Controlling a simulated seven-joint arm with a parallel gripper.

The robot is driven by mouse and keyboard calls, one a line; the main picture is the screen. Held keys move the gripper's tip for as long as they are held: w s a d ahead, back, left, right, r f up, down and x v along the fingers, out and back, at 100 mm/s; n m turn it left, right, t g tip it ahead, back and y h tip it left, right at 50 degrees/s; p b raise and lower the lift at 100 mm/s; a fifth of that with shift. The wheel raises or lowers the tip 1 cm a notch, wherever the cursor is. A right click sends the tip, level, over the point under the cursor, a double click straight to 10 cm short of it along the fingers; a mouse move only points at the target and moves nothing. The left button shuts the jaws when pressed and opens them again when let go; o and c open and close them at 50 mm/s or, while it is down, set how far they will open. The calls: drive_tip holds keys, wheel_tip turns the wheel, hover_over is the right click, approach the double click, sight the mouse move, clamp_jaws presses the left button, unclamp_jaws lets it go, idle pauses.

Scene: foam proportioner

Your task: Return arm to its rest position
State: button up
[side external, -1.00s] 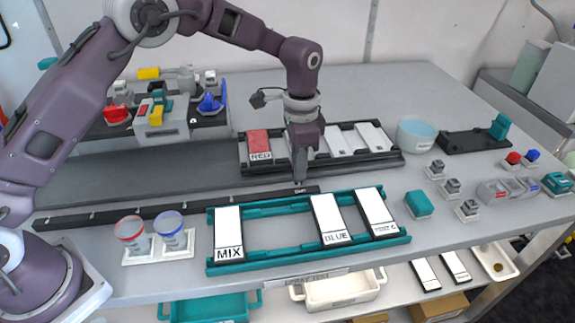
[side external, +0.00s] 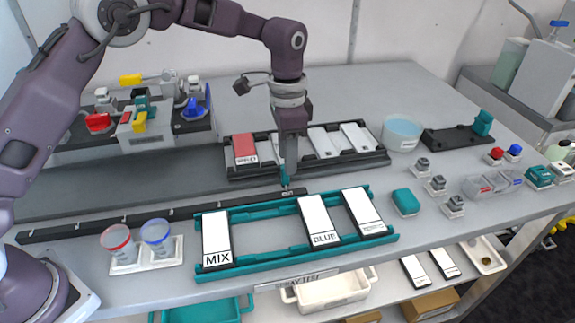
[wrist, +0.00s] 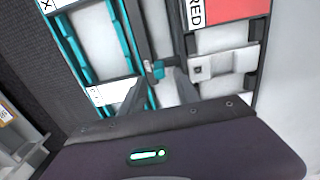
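My gripper (side external: 287,184) points straight down over the bench, with its tips close above the dark rail (side external: 150,214) between the teal tray and the black tray. In the wrist view its two fingers (wrist: 160,82) stand apart, with nothing held between them. A small teal and grey piece (wrist: 155,69) shows beyond the gap between the fingertips. A bit of teal (side external: 284,176) also shows beside the fingers in the side view. I cannot tell whether the fingers touch it. My arm reaches out from the left, bent at the elbow.
The teal tray (side external: 266,263) holds the MIX (side external: 217,237), BLUE (side external: 319,221) and another white panel (side external: 365,212). Behind it, the black tray (side external: 378,161) holds the RED panel (side external: 244,149) and white panels. Two cups (side external: 117,243) stand at front left. A pale blue bowl (side external: 402,131) stands right.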

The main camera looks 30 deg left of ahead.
wheel_tip(320, 180, up, 4)
drive_tip(key=shift+f, duration=0.25)
drive_tip(key=shift+r, duration=0.25)
drive_tip(key=s+a+r+n+t, duration=0.3)
drive_tip(key=s+a+r+n, duration=0.35)
drive_tip(key=s+r, duration=0.8)
drive_tip(key=s+a+f+n+t, duration=0.1)
drive_tip(key=s+a+f, duration=0.1)
drive_tip(key=s, duration=0.7)
drive_tip(key=s+a+f+n+t, duration=0.1)
drive_tip(key=s+a+f, duration=0.1)
drive_tip(key=s, duration=0.7)
drive_tip(key=shift+a+t, duration=0.3)
drive_tip(key=shift+a, duration=0.45)
drive_tip(key=shift+n, duration=0.25)
